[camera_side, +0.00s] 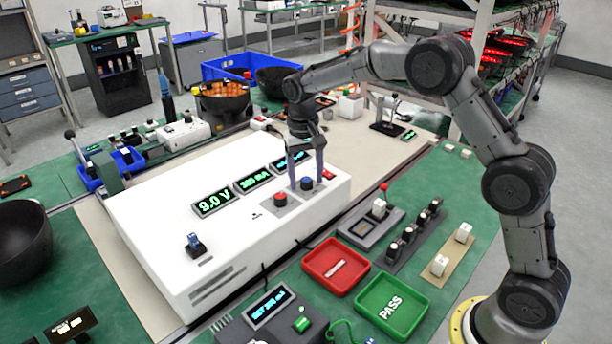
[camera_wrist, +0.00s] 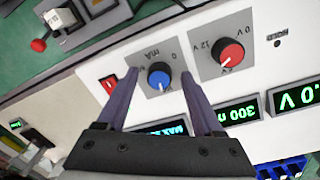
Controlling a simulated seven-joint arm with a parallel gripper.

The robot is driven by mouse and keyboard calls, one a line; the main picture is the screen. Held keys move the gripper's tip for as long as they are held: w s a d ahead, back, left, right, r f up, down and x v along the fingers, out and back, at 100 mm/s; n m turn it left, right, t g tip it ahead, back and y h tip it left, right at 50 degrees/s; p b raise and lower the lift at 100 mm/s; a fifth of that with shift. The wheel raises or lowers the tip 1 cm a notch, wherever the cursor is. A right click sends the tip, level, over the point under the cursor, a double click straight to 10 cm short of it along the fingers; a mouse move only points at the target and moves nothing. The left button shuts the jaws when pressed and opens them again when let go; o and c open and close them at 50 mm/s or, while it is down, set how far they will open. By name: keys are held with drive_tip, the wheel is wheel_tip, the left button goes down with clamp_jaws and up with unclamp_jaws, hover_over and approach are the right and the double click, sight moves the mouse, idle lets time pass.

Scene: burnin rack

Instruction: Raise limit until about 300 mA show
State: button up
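The white power supply (camera_side: 160,225) lies on the bench with a red knob (camera_side: 280,199) and a blue mA knob (camera_side: 307,183) on its top panel. My gripper (camera_side: 307,184) points down over the blue knob, one finger on each side. In the wrist view the blue knob (camera_wrist: 159,76) sits between the fingertips with a visible gap on both sides, so the gripper is open around it. The voltage display (camera_side: 213,203) reads 9.0 V. The current display (camera_side: 253,180) reads roughly 300 mA, its last digits unclear. A third display (camera_side: 290,162) is partly hidden by my gripper.
A red rocker switch (camera_wrist: 109,84) is close beside one finger. The red knob (camera_wrist: 232,54) is near the other. In front stand a red tray (camera_side: 318,279), a green PASS tray (camera_side: 368,305) and a small box with a lit screen (camera_side: 268,306).

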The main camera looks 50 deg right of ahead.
wheel_tip(320, 180, up, 14)
drive_tip(key=shift+w+a, duration=0.15)
drive_tip(key=shift+a, duration=0.15)
idle(0.3)
drive_tip(key=shift+f, duration=0.1)
wheel_tip(320, 180, up, 8)
drive_tip(key=t, duration=0.2)
hover_over(303, 181)
drive_tip(key=s, duration=0.5)
drive_tip(key=s+r+n+t, duration=0.1)
drive_tip(key=s+r, duration=0.3)
drive_tip(key=s, duration=0.8)
drive_tip(key=s+f+n+t, duration=0.2)
drive_tip(key=s+f, duration=0.3)
drive_tip(key=s, duration=0.7)
drive_tip(key=s+a+f+n, duration=0.1)
drive_tip(key=s+f, duration=0.3)
drive_tip(key=f, duration=0.5)
drive_tip(key=shift+s+f+n+t+y, duration=0.2)
drive_tip(key=shift+s+n+t+y, duration=0.15)
drive_tip(key=shift+n, duration=0.45)
